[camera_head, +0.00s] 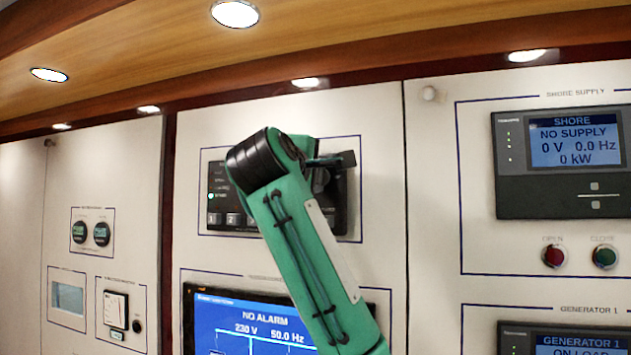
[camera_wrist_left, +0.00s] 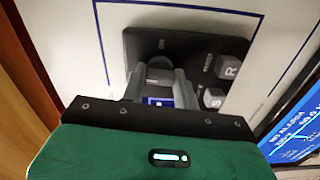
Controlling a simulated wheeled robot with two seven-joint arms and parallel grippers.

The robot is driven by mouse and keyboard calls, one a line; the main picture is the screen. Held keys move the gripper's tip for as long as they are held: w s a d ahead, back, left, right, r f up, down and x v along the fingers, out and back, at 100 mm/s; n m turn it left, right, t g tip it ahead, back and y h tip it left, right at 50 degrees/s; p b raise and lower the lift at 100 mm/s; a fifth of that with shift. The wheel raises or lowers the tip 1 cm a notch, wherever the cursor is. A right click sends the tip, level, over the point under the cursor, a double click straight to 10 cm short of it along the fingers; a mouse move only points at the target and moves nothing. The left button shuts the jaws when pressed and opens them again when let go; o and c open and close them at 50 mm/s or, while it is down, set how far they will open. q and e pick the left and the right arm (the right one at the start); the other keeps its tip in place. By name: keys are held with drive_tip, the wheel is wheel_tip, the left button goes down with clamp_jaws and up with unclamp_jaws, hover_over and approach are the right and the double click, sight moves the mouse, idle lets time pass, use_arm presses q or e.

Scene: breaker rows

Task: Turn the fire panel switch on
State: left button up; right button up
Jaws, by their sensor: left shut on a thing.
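The fire panel (camera_head: 224,180) is a black panel with a row of keys and a small lit light, on the white wall in the middle of the head view. My green left arm crosses in front of it and hides much of its right half. My left gripper (camera_wrist_left: 160,80) is at the panel in the wrist view, its grey fingers shut on the fire panel switch (camera_wrist_left: 160,67), a dark knob mostly hidden between them. Grey keys marked R and S (camera_wrist_left: 213,97) sit beside it. The switch itself is hidden in the head view. My right gripper is not in view.
A blue screen reading NO ALARM (camera_head: 240,318) lies below the fire panel, partly behind my arm. The shore supply display (camera_head: 574,143) with a red button (camera_head: 553,256) and a green button (camera_head: 605,256) is at the right. A wooden overhang (camera_head: 330,45) runs above.

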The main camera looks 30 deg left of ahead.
use_arm(q)
drive_tip(key=m+b, duration=1.2)
drive_tip(key=m, duration=0.4)
drive_tip(key=shift+f, duration=0.1)
drive_tip(key=shift+m, duration=0.4)
drive_tip(key=o, duration=1)
drive_tip(key=shift+c, duration=0.2)
drive_tip(key=b+v, duration=0.6)
drive_tip(key=v, duration=0.7)
drive_tip(key=shift+s, duration=0.4)
